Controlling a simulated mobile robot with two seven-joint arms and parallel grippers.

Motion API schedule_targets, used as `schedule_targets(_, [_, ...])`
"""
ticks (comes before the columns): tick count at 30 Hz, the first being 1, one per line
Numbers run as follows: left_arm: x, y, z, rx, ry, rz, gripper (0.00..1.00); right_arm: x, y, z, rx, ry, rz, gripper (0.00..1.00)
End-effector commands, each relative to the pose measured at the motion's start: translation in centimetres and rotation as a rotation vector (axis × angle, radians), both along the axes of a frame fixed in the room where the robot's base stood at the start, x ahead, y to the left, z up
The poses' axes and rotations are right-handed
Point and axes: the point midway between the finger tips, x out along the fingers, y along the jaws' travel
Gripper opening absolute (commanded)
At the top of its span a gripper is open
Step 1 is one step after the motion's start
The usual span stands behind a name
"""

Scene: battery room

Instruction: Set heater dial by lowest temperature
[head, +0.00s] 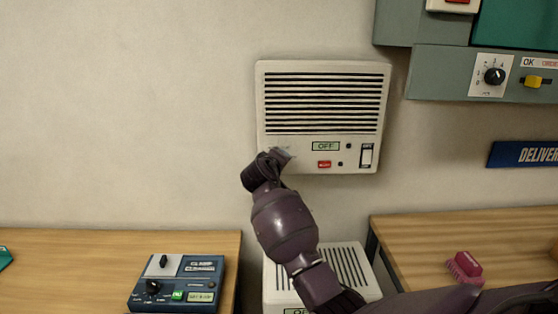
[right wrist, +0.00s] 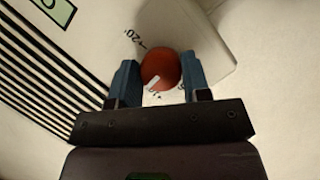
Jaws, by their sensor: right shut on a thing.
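The white wall heater (head: 300,136) hangs in the middle of the head view, with dark slats and a small display (head: 326,146) reading OFF. My right gripper (head: 284,156) is at its lower left corner and hides the dial there. In the right wrist view, the blue fingers of my right gripper (right wrist: 158,78) are shut on the round red-brown dial (right wrist: 166,66), one on each side. The dial has a pale pointer mark. A "+20" mark is printed on the face beside it; other marks are hard to read. My left gripper is out of view.
A second slatted unit (head: 349,267) stands below. A blue device (head: 178,283) is on the left table. A grey panel (head: 436,72) hangs upper right; a pink brush (head: 466,266) lies on the right table.

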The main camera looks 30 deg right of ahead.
Motion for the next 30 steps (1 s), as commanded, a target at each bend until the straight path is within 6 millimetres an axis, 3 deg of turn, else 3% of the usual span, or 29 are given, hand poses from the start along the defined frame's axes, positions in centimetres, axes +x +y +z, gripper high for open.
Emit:
schedule_targets(15, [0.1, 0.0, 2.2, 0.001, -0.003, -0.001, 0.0, -0.1, 0.0, 0.0, 0.376, -0.226, 0.0, 0.2])
schedule_targets(30, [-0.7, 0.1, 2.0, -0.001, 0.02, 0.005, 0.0, -0.1, -0.1, -0.1, 0.516, -0.312, 0.0, 0.2])
